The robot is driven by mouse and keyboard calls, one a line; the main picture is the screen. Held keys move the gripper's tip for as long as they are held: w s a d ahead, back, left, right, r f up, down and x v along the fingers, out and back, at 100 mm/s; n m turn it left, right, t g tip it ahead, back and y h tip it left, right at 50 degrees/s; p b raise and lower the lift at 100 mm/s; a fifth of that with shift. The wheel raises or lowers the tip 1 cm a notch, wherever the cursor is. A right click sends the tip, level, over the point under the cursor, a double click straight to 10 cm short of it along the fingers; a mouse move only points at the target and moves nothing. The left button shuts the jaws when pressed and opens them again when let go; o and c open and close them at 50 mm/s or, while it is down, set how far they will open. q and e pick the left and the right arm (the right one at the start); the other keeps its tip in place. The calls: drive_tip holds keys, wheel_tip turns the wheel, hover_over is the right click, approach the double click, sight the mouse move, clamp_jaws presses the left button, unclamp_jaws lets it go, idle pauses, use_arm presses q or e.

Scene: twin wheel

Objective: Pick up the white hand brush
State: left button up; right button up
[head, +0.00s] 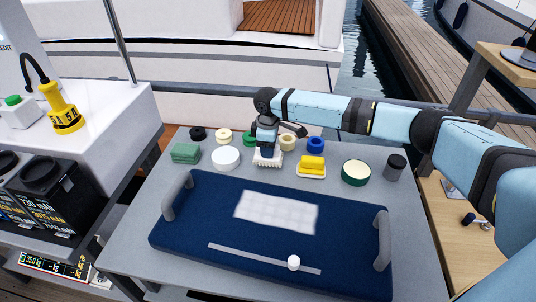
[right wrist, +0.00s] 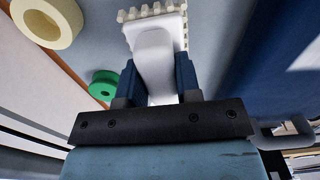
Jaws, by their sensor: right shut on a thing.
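The white hand brush (head: 268,162) is at the middle of the grey table's back half in the head view, with its pale bristles along its edge. In the right wrist view its smooth white handle (right wrist: 154,50) lies between the two blue fingers. My right gripper (head: 266,150) reaches down from above and is shut on the handle; it also shows in the right wrist view (right wrist: 158,78). The fingers hide part of the brush. I cannot tell whether the brush touches the table. My left gripper is not in view.
A green roll (head: 249,139), a cream roll (head: 287,143) and a blue roll (head: 315,144) stand close behind the brush. A white round tub (head: 226,158) is left, a yellow block (head: 312,164) right. A navy padded board (head: 190,225) with two grey handles fills the front.

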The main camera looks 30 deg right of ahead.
wheel_tip(320, 180, up, 17)
drive_tip(key=shift+f, duration=0.15)
drive_tip(key=shift+o, duration=0.5)
